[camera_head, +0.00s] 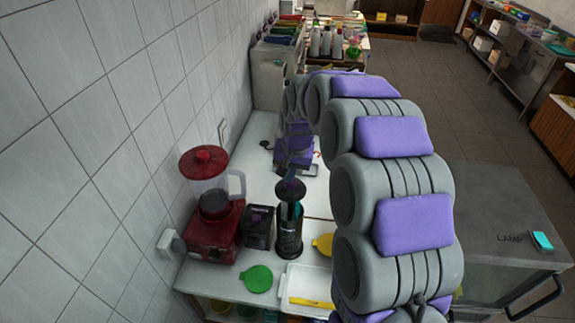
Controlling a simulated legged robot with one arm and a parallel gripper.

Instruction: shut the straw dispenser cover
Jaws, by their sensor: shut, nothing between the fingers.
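The straw dispenser (289,236) is a dark, upright cylinder on the white counter, with teal straws showing inside its upper part. Its dark round cover (290,191) sits above the body, with the straws visible below it, so it looks raised. My grey and purple arm arches over the counter from the lower right. My gripper (287,174) is at the far end of the arm, shut and empty, just above the cover. It is small and dark in this view, and I cannot tell whether it touches the cover.
A red blender (212,200) and a black box (258,227) stand left of the dispenser. A green lid (256,279), a white tray (294,284) and a yellow item (323,244) lie in front. The tiled wall borders the left side.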

